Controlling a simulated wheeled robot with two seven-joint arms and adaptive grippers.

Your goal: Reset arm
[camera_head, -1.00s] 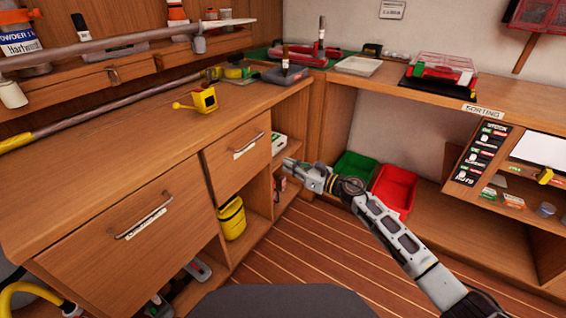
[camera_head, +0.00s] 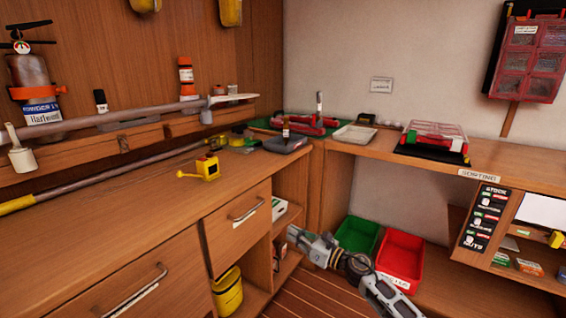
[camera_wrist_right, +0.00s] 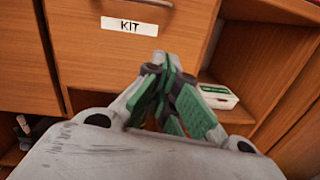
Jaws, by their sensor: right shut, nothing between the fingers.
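My right gripper (camera_head: 297,238) is in front of the open shelves at the right end of the wooden counter, low and near the corner. In the right wrist view its green-padded fingers (camera_wrist_right: 166,65) are shut with nothing between them. Beyond them is a drawer front (camera_wrist_right: 140,50) labelled KIT. A white and green box (camera_wrist_right: 217,96) sits on a shelf to the right of the fingers and apart from them. My left gripper is not in view.
A green bin (camera_head: 357,236) and a red bin (camera_head: 401,257) stand beside my right arm. The counter (camera_head: 120,215) holds a yellow tape measure (camera_head: 207,167) and a long pole. The sorting bench (camera_head: 400,150) runs along the right wall.

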